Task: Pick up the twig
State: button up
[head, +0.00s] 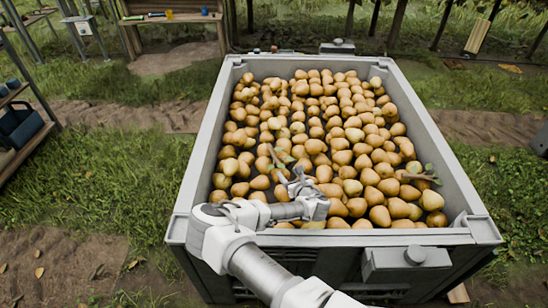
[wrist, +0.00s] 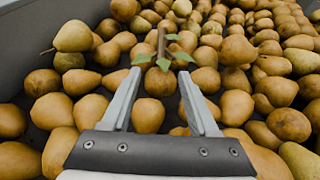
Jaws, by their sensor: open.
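A brown twig with green leaves (head: 281,160) lies on the pears in the grey bin, just beyond my gripper in the head view. It also shows in the wrist view as a brown stem with leaves (wrist: 161,44), ahead of the fingertips and roughly centred between them. My gripper (wrist: 159,76) is open, with nothing between its fingers but pears below. In the head view my gripper (head: 291,178) is low over the pears and apart from the twig.
A grey bin (head: 206,155) full of yellow-brown pears (head: 345,130) surrounds the twig. A second leafy twig (head: 424,177) lies near the bin's right wall. The bin wall (wrist: 28,40) is at the left of the wrist view.

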jog(key=b, duration=0.3)
send_near(275, 156)
jog(key=x, duration=0.3)
jog(key=shift+s+f, duration=0.1)
jog(key=shift+f, duration=0.15)
jog(key=shift+r+b+x, duration=0.15)
jog(key=shift+b+x, duration=0.55)
jog(key=shift+x, duration=0.85)
jog(key=shift+r+b+x, duration=0.15)
jog(key=shift+b+x, duration=0.5)
jog(key=shift+x, duration=0.85)
grip_shut()
jog(key=shift+f, duration=0.1)
